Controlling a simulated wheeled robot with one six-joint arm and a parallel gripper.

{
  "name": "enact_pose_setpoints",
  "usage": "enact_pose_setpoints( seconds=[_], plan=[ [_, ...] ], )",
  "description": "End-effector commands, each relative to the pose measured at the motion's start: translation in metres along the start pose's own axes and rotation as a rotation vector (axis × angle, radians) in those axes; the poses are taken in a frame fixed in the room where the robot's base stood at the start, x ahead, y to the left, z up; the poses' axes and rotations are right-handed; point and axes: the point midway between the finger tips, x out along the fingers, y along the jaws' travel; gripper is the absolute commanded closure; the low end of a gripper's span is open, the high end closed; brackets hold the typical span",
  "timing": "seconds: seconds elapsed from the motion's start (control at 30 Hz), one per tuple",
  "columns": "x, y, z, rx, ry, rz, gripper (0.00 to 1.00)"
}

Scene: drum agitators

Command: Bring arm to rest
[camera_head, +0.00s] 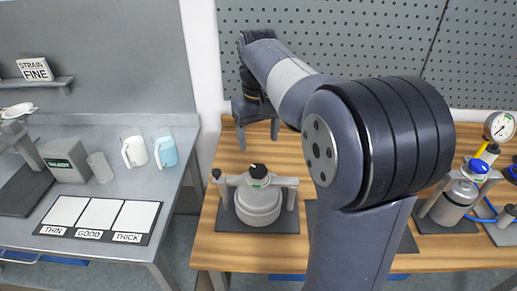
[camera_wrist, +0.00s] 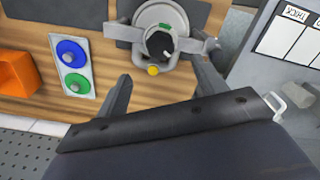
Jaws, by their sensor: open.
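My gripper (camera_head: 258,138) is at the end of my arm, above the back part of the wooden bench, behind the left drum agitator. Its two fingers are spread apart with nothing between them; the wrist view also shows the open gripper (camera_wrist: 163,86). The left drum agitator (camera_head: 258,207) is a grey pot with a black knob and side clamps on a dark mat. In the wrist view the agitator (camera_wrist: 160,18) lies beyond the fingertips, apart from them. My forearm and elbow fill the middle and right of the head view and hide much of the bench.
A panel with blue and green buttons (camera_wrist: 72,66) and an orange block (camera_wrist: 16,74) are near the gripper. Another agitator (camera_head: 452,203) with a gauge (camera_head: 499,126) stands right. A grey table (camera_head: 182,150) with two mugs (camera_head: 148,151) and a THIN/GOOD/THICK card (camera_head: 98,236) is left. Pegboard (camera_head: 350,30) stands behind.

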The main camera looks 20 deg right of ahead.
Motion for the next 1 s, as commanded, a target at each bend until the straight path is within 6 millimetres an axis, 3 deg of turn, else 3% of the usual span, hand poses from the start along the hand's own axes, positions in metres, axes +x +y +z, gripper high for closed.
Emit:
enact_pose_setpoints(
  seconds=[0.17,0.53,0.67,1.0],
  plan=[
    [-0.006,0.0,0.0,0.0,0.0,0.0,0.33],
    [0.0,0.0,0.0,0.0,-0.003,0.0,0.33],
    [0.016,0.0,0.001,0.0,-0.004,-0.001,0.33],
    [0.08,0.0,0.0,0.0,-0.004,-0.001,0.33]
  ],
)
